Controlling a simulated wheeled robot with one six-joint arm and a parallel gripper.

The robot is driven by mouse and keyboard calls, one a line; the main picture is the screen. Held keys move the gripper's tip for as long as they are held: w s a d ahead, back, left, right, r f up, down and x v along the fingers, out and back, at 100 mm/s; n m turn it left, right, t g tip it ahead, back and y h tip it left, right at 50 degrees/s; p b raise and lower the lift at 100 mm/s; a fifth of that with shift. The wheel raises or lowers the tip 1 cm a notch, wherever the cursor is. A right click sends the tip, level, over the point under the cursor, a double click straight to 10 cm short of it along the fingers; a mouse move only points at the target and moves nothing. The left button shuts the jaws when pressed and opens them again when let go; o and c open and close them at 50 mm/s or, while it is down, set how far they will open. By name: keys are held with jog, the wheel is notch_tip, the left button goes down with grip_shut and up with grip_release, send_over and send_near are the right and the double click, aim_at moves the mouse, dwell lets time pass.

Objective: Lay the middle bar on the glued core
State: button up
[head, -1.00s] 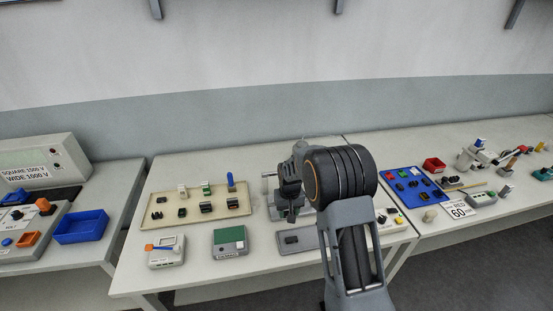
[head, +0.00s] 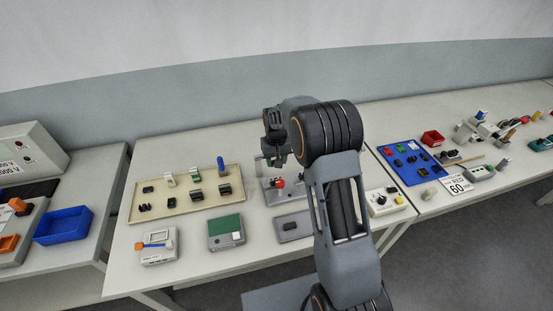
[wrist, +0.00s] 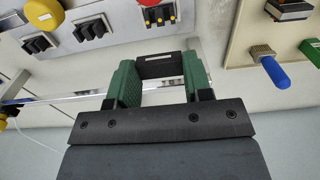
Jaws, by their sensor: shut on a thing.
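My gripper (wrist: 161,78) has green fingers and is shut on a short black bar (wrist: 160,66), which I take to be the middle bar. The bar spans the gap between the fingertips. Beyond it, at the top edge of the wrist view, a dark block with yellow dots (wrist: 160,14) sits on a grey plate (wrist: 116,22); it may be the glued core. The bar appears apart from this block. In the head view, my gripper (head: 274,160) is above the back of the grey fixture, and my arm hides part of this area; the bar cannot be made out there.
A red knob (head: 280,183) is on the fixture, close to the block. A beige tray (head: 150,209) with several parts and a blue-handled tool (head: 221,165) stands left. A grey pad (head: 292,227) and a green-topped box (head: 225,231) lie in front.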

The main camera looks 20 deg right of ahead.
jog(key=shift+f, duration=0.2)
jog(key=shift+f+b, duration=3.25)
jog(key=shift+f, duration=0.85)
jog(key=o, duration=1)
